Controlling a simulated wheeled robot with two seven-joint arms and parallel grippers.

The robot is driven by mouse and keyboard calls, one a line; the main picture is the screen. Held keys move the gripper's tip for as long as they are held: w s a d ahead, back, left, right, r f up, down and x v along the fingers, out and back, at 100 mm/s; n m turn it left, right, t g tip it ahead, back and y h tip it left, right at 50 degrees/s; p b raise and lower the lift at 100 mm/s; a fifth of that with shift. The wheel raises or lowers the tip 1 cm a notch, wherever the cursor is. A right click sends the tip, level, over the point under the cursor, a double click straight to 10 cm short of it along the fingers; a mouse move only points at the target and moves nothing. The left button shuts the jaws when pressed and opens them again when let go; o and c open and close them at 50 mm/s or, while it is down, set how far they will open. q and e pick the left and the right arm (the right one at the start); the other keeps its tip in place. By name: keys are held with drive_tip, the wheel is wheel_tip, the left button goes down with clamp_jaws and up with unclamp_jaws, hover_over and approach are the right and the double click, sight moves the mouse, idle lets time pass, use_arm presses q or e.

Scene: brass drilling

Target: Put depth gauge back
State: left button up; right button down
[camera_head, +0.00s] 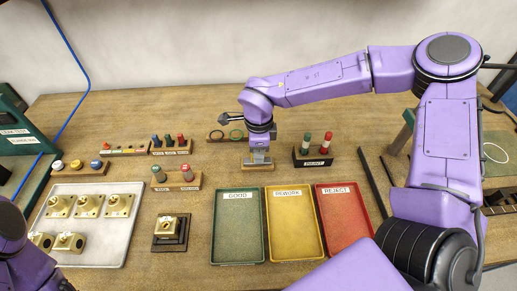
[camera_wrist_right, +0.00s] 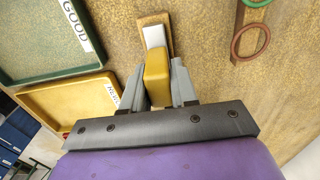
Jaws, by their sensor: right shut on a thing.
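My right gripper (camera_head: 259,158) is over a small wooden holder (camera_head: 257,167) behind the trays. In the right wrist view, my right gripper (camera_wrist_right: 158,82) is shut on the yellow body of the depth gauge (camera_wrist_right: 157,75). A pale flat part of the gauge points away from the jaws, over the wooden holder (camera_wrist_right: 166,18). I cannot tell whether the gauge touches the holder or is seated in it. In the head view the gripper mostly hides the gauge. Part of my left arm shows at the lower left, but its jaws do not.
Green GOOD (camera_head: 238,225), yellow REWORK (camera_head: 293,225) and red REJECT (camera_head: 346,220) trays lie in front. A black block with two plugs (camera_head: 312,157) stands close right of the gripper, and rings (camera_head: 236,134) lie behind left. A grey tray (camera_head: 105,240) holds several brass parts; another brass part sits in a fixture (camera_head: 170,235).

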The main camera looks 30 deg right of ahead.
idle(0.4)
drive_tip(key=shift+c, duration=2)
unclamp_jaws()
wheel_tip(320, 180, up, 7)
drive_tip(key=p, duration=0.7)
drive_tip(key=shift+p, duration=0.3)
